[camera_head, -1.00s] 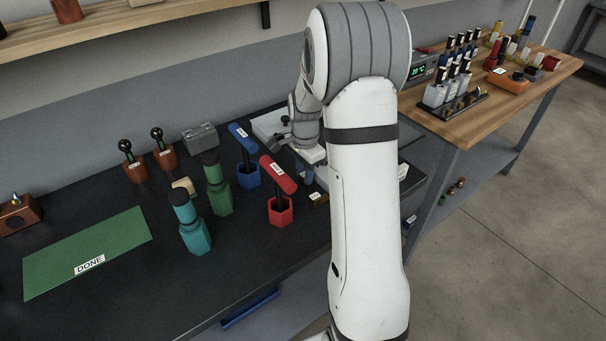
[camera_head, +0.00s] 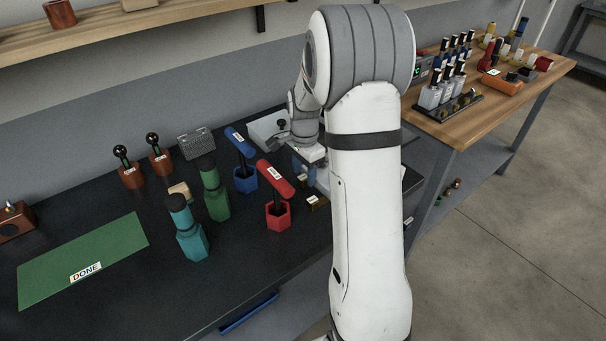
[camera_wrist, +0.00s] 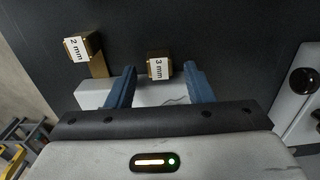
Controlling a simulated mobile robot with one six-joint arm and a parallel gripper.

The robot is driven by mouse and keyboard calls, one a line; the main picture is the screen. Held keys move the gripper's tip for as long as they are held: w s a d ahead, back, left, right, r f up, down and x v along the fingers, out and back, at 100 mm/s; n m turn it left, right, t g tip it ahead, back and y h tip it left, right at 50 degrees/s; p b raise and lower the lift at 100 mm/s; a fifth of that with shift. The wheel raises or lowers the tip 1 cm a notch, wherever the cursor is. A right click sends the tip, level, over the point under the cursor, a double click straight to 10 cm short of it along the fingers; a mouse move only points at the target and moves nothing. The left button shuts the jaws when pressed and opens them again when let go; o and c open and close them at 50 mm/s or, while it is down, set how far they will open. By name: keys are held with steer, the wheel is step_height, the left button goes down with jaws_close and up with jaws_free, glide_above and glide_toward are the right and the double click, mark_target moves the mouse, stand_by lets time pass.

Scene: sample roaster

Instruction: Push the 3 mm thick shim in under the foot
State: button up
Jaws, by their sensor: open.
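The 3 mm shim (camera_wrist: 158,68), a small brass-coloured piece with a white label reading "3 mm", shows in the wrist view. My gripper (camera_wrist: 159,72) is open, with one blue finger to each side of this shim near the fingertips; I cannot tell whether they touch it. The 2 mm shim (camera_wrist: 98,64) lies to the left, outside the fingers. A white piece (camera_wrist: 150,94) shows between the fingers behind the 3 mm shim; I cannot tell whether it is the foot. In the head view my arm hides most of my gripper (camera_head: 308,172) and the spot around it.
A red-handled tool in a red holder (camera_head: 278,215) and a blue one in a blue holder (camera_head: 245,180) stand left of my gripper. Green (camera_head: 215,200) and teal (camera_head: 192,240) bottle-like items stand further left. The green DONE mat (camera_head: 85,255) is empty.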

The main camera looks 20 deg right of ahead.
mark_target(304, 176)
step_height(304, 176, up, 7)
steer(key=shift+f, duration=0.2)
stand_by(0.6)
